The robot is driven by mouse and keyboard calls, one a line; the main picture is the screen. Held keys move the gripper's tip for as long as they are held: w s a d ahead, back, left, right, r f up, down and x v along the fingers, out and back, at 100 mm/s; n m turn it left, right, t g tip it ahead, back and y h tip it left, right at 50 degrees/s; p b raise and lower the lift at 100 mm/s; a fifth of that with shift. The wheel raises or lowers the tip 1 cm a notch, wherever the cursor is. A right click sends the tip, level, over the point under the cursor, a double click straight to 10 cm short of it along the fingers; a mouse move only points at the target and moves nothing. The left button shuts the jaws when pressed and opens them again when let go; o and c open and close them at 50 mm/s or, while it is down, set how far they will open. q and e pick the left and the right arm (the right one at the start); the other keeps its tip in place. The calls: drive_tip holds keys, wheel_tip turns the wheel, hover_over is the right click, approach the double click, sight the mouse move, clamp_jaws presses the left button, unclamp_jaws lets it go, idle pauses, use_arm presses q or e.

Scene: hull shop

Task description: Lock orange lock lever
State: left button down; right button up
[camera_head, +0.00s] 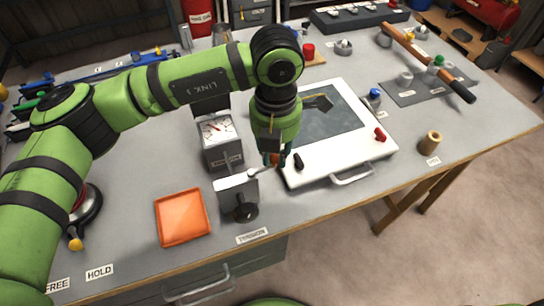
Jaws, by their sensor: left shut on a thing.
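My left gripper (274,159) points down at the front left corner of the white framed panel. It is shut on the orange lock lever (275,158), of which only a small orange patch shows between the dark fingers. A grey and white block device (237,186) with a black knob (243,211) stands just left and in front of the gripper. A thin light rod runs from its top toward the fingers. My right gripper is not in view.
A gauge box (220,142) stands close left of the gripper. The panel (340,165) has black and red handles. An orange tray (182,217) lies to the front left. A hammer (425,60) lies at the back right. The front right bench top is mostly clear.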

sight(276, 160)
use_arm(q)
drive_tip(key=shift+s+d+m+b, duration=0.1)
drive_tip(key=shift+s+m+b, duration=0.25)
drive_tip(key=shift+m+b, duration=0.55)
drive_tip(key=c, duration=1.1)
unclamp_jaws()
wheel_tip(276, 160, up, 12)
drive_tip(key=shift+r, duration=0.1)
